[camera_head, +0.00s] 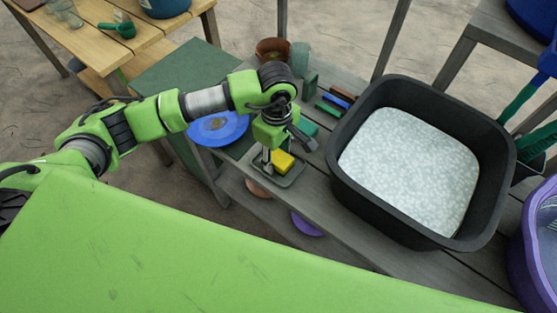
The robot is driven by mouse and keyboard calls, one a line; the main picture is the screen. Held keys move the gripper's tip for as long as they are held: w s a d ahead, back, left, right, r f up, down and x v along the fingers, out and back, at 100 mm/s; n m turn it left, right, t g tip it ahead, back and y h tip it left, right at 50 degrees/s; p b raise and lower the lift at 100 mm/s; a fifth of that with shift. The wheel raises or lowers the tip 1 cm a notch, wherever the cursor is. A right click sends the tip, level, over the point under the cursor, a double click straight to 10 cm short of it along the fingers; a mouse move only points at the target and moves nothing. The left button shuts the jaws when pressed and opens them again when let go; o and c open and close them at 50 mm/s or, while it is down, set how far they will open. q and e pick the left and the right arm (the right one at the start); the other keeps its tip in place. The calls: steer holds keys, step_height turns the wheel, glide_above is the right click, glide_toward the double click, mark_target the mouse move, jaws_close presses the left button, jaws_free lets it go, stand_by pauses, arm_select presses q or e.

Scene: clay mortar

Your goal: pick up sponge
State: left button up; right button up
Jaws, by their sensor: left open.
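A yellow sponge (284,161) sits on a small dark tray (291,178) on the grey wooden bench. My left gripper (272,160) points down over the tray, right at the left side of the sponge. Its fingers are open; one shows beside the sponge, and I cannot tell whether it touches the sponge. Part of the sponge's left side is hidden by the gripper. My right gripper is not in view.
A large black tub (349,188) of foamy white liquid stands right of the sponge. Behind are a brown pot (272,48) and small coloured blocks (333,102). A blue plate (218,130) lies left, and a purple basket (530,262) stands far right.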

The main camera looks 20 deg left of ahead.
mark_target(277, 156)
arm_select(q)
steer(key=c, duration=0.7)
steer(key=shift+r, duration=0.1)
steer(key=shift+r+p, duration=0.4)
steer(key=shift+r, duration=0.15)
step_height(277, 156, up, 3)
steer(key=shift+f+p, duration=0.1)
steer(key=shift+p, duration=0.75)
steer(key=s+a+r+p, duration=0.1)
steer(key=s+r, duration=0.2)
steer(key=s, duration=0.1)
steer(key=s+a+r+p, duration=0.1)
steer(key=s+r+p, duration=0.1)
steer(key=s, duration=0.3)
steer(key=s+a+r+p, duration=0.1)
steer(key=s+a+r, duration=0.1)
steer(key=s+r, duration=0.2)
steer(key=shift+s+a, duration=0.1)
steer(key=shift+s, duration=0.1)
steer(key=shift+c, duration=0.3)
